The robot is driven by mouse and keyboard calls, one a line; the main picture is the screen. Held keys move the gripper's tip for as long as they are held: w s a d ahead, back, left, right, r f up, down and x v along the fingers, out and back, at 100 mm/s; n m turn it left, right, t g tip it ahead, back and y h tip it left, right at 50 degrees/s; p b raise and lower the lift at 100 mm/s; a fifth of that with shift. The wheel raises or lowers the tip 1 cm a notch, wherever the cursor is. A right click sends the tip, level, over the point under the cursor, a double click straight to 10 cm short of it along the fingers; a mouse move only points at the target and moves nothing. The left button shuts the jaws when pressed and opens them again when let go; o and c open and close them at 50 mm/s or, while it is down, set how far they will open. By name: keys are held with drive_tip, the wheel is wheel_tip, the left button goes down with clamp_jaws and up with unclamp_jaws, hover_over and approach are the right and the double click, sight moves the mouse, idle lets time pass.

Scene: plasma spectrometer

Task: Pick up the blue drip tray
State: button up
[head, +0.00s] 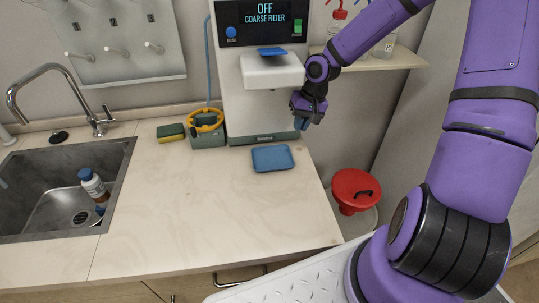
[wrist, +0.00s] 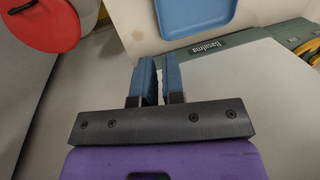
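The blue drip tray (head: 272,158) lies flat on the pale countertop, in front of the white spectrometer. In the wrist view the tray (wrist: 195,14) shows at the top, beyond my fingertips and cut off by the frame edge. My gripper (head: 303,124) is above the counter's right part, beside the machine's lower front, above and to the right of the tray. In the wrist view my gripper (wrist: 158,62) has two blue fingers with a narrow gap between them. Nothing is held between them, and they do not touch the tray.
The spectrometer (head: 250,105) stands behind the tray, with a white ledge jutting out above. A grey-green caddy (head: 208,138) and a sponge (head: 170,132) sit left of it. A red-lidded bin (head: 354,188) stands right of the counter. The counter left of the tray is clear up to the sink (head: 113,160).

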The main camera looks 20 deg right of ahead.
sight(290, 151)
drive_tip(key=x, duration=1)
drive_tip(key=shift+w+f, duration=0.2)
drive_tip(key=shift+f, duration=0.05)
clamp_jaws()
drive_tip(key=shift+r, duration=0.2)
